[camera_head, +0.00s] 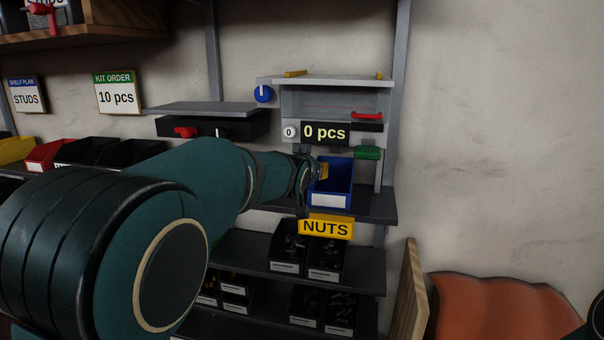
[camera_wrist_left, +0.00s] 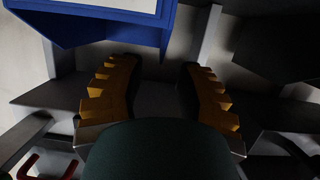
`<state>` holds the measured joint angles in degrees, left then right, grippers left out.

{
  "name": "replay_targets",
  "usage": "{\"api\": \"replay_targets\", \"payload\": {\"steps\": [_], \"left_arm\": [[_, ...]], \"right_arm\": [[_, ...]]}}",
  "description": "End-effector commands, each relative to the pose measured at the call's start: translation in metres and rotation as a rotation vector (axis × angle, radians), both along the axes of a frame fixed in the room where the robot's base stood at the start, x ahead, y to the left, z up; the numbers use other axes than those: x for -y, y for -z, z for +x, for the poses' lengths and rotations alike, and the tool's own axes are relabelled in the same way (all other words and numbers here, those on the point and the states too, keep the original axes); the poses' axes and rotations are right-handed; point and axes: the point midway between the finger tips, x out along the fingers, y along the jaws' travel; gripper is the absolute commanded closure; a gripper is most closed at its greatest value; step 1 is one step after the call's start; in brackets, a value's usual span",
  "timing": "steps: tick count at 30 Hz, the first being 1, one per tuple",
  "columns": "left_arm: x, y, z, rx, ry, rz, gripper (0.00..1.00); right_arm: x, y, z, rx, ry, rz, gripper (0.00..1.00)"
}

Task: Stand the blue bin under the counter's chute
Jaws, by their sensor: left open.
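The blue bin (camera_head: 339,172) stands upright on a dark shelf below the counter (camera_head: 325,132), whose display reads 0 pcs. It has a white label on its front, and it also shows at the top of the left wrist view (camera_wrist_left: 110,28). My left gripper (camera_head: 320,172) is at the bin's left side, partly hidden by my own arm. In the left wrist view its two yellow fingers (camera_wrist_left: 160,75) are spread apart with nothing between them. The counter's chute cannot be made out clearly above the bin. My right gripper is not in view.
A yellow NUTS sign (camera_head: 326,227) hangs on the shelf's front edge (camera_head: 375,207). Lower shelves hold black bins (camera_head: 326,262) of parts. A green tab (camera_head: 367,153) juts out just above the bin's right side. An orange object (camera_head: 500,305) lies at the lower right.

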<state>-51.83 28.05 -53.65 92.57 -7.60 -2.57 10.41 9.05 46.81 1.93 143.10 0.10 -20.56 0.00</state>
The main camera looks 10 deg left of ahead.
Motion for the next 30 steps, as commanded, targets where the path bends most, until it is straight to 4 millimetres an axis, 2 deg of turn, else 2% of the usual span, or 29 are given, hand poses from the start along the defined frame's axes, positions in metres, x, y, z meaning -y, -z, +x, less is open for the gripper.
{"api": "replay_targets", "payload": {"steps": [6,18,30], "left_arm": [[0.001,-0.008,-0.026,0.001,0.003,-0.001,0.66],[0.0,-0.019,-0.063,0.0,0.003,0.0,0.66],[-0.002,-0.022,-0.075,-0.002,-0.001,-0.002,0.66]], "right_arm": [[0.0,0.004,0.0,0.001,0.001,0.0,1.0],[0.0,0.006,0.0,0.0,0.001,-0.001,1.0],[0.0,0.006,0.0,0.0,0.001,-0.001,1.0]]}}
